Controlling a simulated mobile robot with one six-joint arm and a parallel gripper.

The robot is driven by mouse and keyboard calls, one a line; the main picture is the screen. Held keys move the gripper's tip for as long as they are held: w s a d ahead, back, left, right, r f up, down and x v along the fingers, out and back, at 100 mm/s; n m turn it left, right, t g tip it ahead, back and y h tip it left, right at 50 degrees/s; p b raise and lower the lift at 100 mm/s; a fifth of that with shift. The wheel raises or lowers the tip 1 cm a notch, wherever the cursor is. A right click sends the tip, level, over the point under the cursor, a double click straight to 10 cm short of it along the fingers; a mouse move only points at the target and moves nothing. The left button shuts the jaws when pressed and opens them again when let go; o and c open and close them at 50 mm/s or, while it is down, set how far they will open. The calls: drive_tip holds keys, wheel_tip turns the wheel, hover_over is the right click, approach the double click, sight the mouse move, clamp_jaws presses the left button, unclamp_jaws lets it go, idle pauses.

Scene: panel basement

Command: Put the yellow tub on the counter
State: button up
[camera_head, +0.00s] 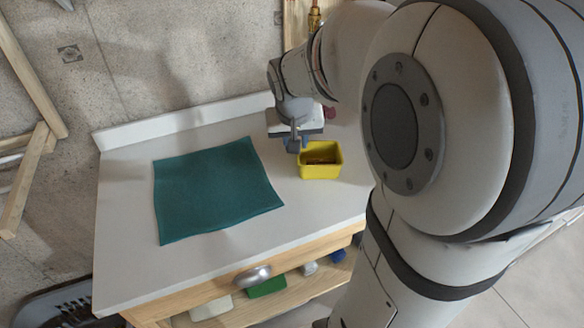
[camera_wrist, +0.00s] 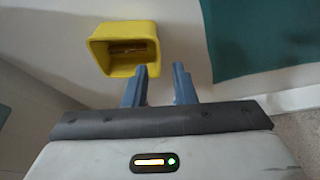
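The yellow tub (camera_head: 320,171) stands upright on the white counter (camera_head: 125,245), to the right of the teal cloth. It also shows in the wrist view (camera_wrist: 124,48), with something brownish inside it. My gripper (camera_head: 293,146) is just left of and behind the tub in the head view. In the wrist view my gripper (camera_wrist: 158,80) has its two blue fingers apart with nothing between them. One finger is close to the tub's edge; I cannot tell whether it touches. My arm hides the right part of the counter.
A teal cloth (camera_head: 212,190) lies flat on the middle of the counter. A low raised ledge (camera_head: 180,122) runs along the back. Under the top is a shelf with a green item (camera_head: 267,287) and others. A dark crate (camera_head: 60,308) stands on the floor at lower left.

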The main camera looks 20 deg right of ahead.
drive_tip(key=s+a+f+n+y, duration=0.1)
drive_tip(key=s+a, duration=0.3)
drive_tip(key=s, duration=0.4)
drive_tip(key=s+a+f+n+g+y, duration=0.1)
drive_tip(key=s+a, duration=0.3)
drive_tip(key=s, duration=0.5)
drive_tip(key=shift+n, duration=0.8)
drive_tip(key=shift+a, duration=0.1)
drive_tip(key=shift+r, duration=0.25)
